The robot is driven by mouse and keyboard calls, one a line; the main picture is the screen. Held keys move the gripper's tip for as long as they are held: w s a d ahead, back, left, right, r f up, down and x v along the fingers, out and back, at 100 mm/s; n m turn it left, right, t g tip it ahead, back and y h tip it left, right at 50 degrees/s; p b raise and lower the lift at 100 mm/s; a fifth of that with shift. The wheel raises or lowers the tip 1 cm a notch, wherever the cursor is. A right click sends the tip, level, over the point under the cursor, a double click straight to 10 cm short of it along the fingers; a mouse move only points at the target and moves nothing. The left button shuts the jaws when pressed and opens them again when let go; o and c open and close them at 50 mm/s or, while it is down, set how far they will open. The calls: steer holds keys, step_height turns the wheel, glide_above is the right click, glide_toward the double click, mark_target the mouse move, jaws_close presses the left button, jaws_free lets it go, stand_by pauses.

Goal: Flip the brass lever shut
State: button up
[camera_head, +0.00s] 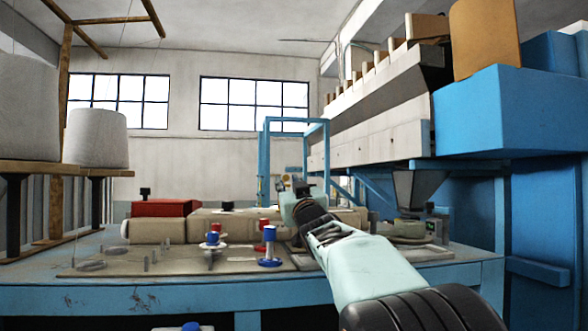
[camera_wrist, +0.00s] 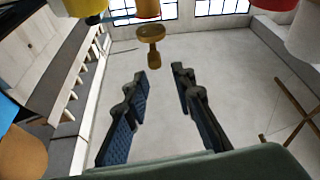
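A brass-coloured piece (camera_wrist: 151,42) with a wide rounded end and a narrower stem shows near the top centre of the wrist view; it looks like the brass lever. It lies beyond my fingertips, roughly in line with the gap between them, and nothing touches it. My gripper (camera_wrist: 160,80) is open and empty, its two dark blue padded fingers well apart. In the head view my arm reaches from the lower right to above the bench; the fingers are not clear there. I cannot make out the brass lever in the head view.
A red box (camera_head: 162,207) stands behind. White cones (camera_head: 97,139) are left; a blue machine (camera_head: 500,110) is right.

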steer(key=shift+w+d+f, duration=0.15)
steer(key=shift+w, duration=0.35)
steer(key=shift+w+d+f, duration=0.1)
steer(key=shift+w+d, duration=0.05)
steer(key=shift+w, duration=0.45)
steer(key=shift+w+a+r+p, duration=0.1)
steer(key=shift+w+r+p, duration=0.15)
steer(key=shift+p, duration=0.1)
steer(key=p+x, duration=0.5)
steer(key=x, duration=0.3)
steer(key=shift+s+a+r+p, duration=0.1)
steer(key=shift+r+p, duration=0.1)
steer(key=shift+p, duration=0.2)
steer(key=shift+w+a+r+p, duration=0.2)
steer(key=shift+w+p, duration=0.4)
steer(key=shift+w, duration=0.25)
